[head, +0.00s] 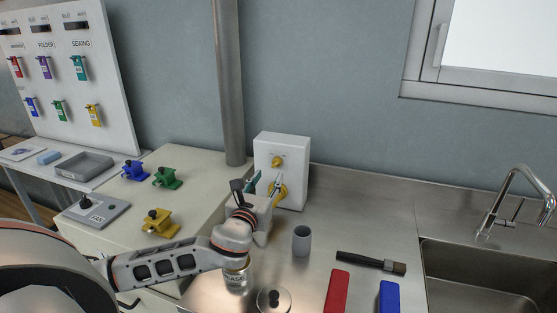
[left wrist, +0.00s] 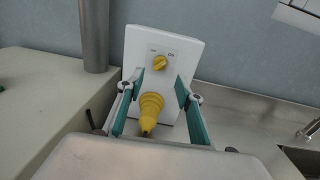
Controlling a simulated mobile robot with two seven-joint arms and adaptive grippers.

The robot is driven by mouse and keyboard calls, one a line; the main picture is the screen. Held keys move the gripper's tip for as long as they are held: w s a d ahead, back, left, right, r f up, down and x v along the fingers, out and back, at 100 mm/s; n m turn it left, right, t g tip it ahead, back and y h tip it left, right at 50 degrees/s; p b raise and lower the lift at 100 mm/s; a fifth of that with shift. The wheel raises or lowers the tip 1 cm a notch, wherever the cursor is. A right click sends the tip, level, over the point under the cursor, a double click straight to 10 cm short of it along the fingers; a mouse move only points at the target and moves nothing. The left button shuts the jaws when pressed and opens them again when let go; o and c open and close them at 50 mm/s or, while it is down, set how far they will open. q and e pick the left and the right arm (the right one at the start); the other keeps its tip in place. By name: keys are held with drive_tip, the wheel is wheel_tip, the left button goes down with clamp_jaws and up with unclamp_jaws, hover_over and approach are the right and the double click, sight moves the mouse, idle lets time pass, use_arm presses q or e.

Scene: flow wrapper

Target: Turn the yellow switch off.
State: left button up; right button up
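The yellow switch (head: 277,161) is a small round knob on the upper front of a white box (head: 295,148) at the wall. In the left wrist view the yellow switch (left wrist: 160,62) has a small label on either side, too small to read surely; its setting is hard to tell. Below it, a larger ribbed yellow plug (left wrist: 150,106) sticks out of the box. My left gripper (head: 262,184) is in front of the box, below the switch. Its teal fingers are spread and empty, appearing on either side of the plug in the left wrist view. My right gripper is not in view.
A grey cup (head: 302,240), a can (head: 237,278), a brush (head: 371,262), and red (head: 337,292) and blue (head: 389,298) blocks stand or lie on the steel counter. A sink (head: 480,280) is at right. Blue, green and yellow clamp-like parts sit on the left bench (head: 205,170).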

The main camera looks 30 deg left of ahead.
sight(275, 165)
use_arm(q)
drive_tip(key=shift+p+x, duration=0.3)
drive_tip(key=shift+x, duration=3.35)
drive_tip(key=shift+r, duration=0.1)
